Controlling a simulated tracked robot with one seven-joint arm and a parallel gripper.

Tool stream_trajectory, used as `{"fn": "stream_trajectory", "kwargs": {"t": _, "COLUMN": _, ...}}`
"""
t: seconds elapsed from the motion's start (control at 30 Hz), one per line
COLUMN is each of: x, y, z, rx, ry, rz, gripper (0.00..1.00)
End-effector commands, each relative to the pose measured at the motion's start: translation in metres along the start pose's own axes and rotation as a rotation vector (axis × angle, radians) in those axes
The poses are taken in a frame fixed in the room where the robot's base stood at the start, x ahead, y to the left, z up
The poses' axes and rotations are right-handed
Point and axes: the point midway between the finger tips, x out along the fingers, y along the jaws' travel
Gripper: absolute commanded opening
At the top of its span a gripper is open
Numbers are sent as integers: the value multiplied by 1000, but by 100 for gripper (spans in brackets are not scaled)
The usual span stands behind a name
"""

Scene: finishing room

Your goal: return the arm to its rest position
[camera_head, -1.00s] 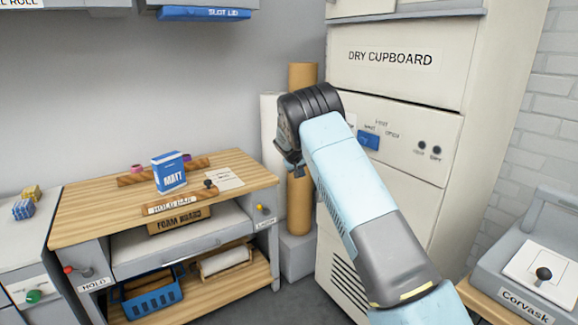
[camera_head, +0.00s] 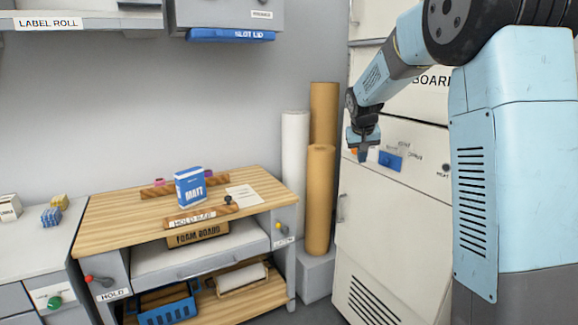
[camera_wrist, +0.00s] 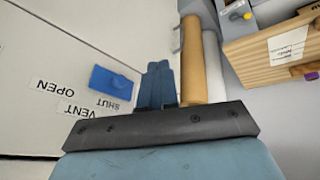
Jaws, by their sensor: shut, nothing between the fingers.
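My arm is raised and bent at the right of the head view, its light-blue links in front of the dry cupboard (camera_head: 385,215). My gripper (camera_head: 361,155) hangs at the end of the arm, pointing down in front of the cupboard's panel, just left of a blue vent knob (camera_head: 390,161). In the wrist view my gripper (camera_wrist: 160,72) has its two blue fingers together with nothing between them. The blue knob (camera_wrist: 111,82) with its OPEN, VENT and SHUT labels shows to the left of the fingers there.
A wooden workbench (camera_head: 110,222) with a blue MATT box (camera_head: 189,187) stands left of the cupboard. Brown rolls (camera_head: 320,200) and a white roll (camera_head: 294,150) stand between them. A blue slot lid (camera_head: 230,35) hangs above. Open air lies over the bench.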

Motion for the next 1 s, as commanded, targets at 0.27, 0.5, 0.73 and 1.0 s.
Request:
{"fn": "stream_trajectory", "kwargs": {"t": 0.27, "x": -72, "y": 22, "z": 62, "rx": 26, "ry": 3, "rz": -54, "gripper": 0}}
{"fn": "stream_trajectory", "kwargs": {"t": 0.5, "x": -122, "y": 34, "z": 122, "rx": 36, "ry": 8, "rz": -92, "gripper": 0}}
{"fn": "stream_trajectory", "kwargs": {"t": 0.73, "x": -160, "y": 39, "z": 185, "rx": 37, "ry": 16, "rz": -122, "gripper": 0}}
{"fn": "stream_trajectory", "kwargs": {"t": 1.0, "x": -190, "y": 40, "z": 264, "rx": 31, "ry": 28, "rz": -145, "gripper": 0}}
